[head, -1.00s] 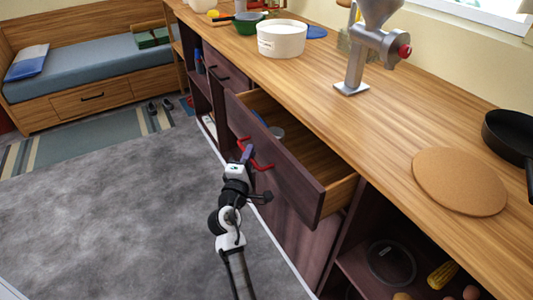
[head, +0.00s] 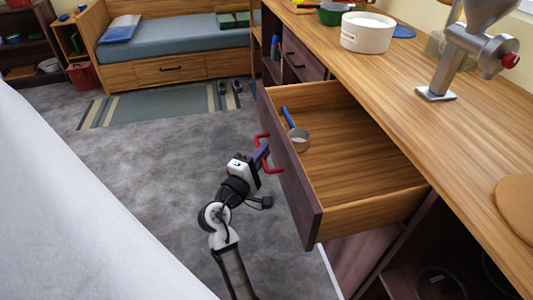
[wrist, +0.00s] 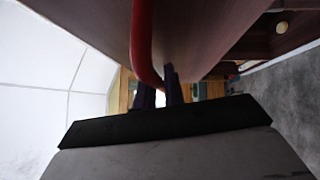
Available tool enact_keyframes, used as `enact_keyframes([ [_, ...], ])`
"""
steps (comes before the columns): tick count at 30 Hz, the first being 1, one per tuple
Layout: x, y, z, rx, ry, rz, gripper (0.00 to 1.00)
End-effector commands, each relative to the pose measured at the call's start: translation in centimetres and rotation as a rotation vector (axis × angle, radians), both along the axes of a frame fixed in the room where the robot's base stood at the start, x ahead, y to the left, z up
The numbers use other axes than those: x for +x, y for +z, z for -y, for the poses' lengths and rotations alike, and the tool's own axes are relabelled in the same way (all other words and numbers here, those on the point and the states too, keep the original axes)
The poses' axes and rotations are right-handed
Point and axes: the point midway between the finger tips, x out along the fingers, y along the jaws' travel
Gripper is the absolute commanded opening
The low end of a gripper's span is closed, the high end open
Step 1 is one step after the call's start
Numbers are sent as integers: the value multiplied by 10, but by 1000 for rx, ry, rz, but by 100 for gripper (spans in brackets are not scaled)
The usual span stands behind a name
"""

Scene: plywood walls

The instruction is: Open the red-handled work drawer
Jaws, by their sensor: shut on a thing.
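The work drawer (head: 292,178) is dark wood with a red bar handle (head: 268,168) on its front. It stands well out from the counter, and its pale wooden inside shows. A small scoop with a blue handle (head: 290,123) lies inside at the far end. My gripper (head: 262,152) is at the drawer front, shut on the red handle. In the wrist view the red handle (wrist: 143,45) runs down to my fingers (wrist: 160,92). The exact contact is partly hidden there.
The wooden counter (head: 400,95) above holds a white pot (head: 367,33) and a metal grinder (head: 462,50). A white surface (head: 70,200) lies close on the left. Grey floor (head: 140,145) is clear between it and the drawer. A bed (head: 180,45) stands at the back.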

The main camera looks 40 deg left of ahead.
Motion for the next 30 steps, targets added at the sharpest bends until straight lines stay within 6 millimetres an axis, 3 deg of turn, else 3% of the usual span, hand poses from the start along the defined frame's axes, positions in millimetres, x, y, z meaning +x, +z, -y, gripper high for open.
enact_keyframes([
  [7,0,-1,0,-1,-1,-1,0],
  [8,0,-1,0,-1,-1,-1,15],
  [12,0,0,0,-1,-1,-1,32],
  [23,-5,-2,1,0,1,-1,32],
  [30,-46,-9,6,-1,3,-1,32],
])
